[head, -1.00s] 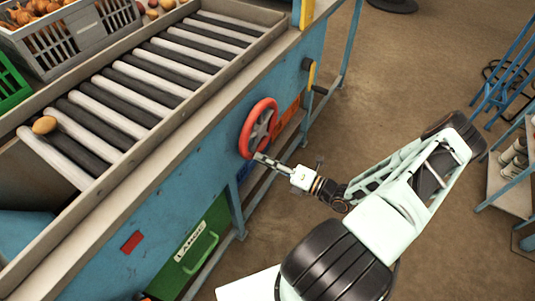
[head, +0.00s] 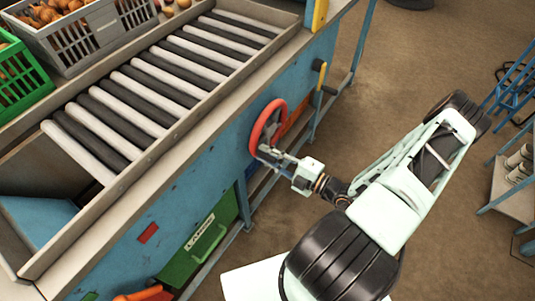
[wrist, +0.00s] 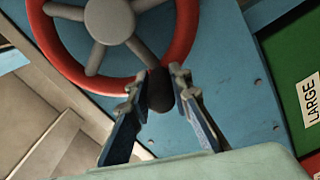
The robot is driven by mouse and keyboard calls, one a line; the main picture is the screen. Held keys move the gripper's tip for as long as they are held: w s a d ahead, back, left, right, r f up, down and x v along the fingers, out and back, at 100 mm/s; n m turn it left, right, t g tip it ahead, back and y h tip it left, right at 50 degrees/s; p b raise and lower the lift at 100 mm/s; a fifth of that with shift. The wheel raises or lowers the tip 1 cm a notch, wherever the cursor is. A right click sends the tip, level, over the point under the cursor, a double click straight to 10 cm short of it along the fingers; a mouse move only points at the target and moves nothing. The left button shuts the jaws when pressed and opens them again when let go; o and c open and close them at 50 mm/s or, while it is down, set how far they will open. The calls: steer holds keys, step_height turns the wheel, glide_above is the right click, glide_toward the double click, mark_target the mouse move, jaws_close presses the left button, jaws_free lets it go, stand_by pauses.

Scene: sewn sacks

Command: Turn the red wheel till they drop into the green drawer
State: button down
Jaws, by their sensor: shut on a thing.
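The red wheel (head: 268,126) is on the blue side of the roller table, with grey spokes and a dark knob at its rim. In the wrist view the wheel (wrist: 182,48) fills the top, and the dark knob (wrist: 160,92) sits between my fingers. My gripper (head: 268,152) is shut on this knob at the wheel's lower edge; it also shows in the wrist view (wrist: 158,95). The green drawer (head: 190,262), labelled LARGE, is low and left of the wheel, its inside hidden. Its front also shows in the wrist view (wrist: 290,60).
The roller bed (head: 150,85) looks empty. A grey crate (head: 75,50) of brown-orange produce and a green crate (head: 22,85) stand behind it. A yellow lever (head: 321,75) is right of the wheel. A shelf rack (head: 510,190) stands at far right; floor between is clear.

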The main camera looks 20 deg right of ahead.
steer(key=shift+r, duration=0.6)
steer(key=c, duration=1.7)
jaws_free()
steer(key=shift+c, duration=0.2)
steer(key=shift+s+d, duration=0.1)
steer(key=v, duration=1.1)
steer(key=shift+s+d, duration=0.25)
steer(key=shift+s, duration=0.1)
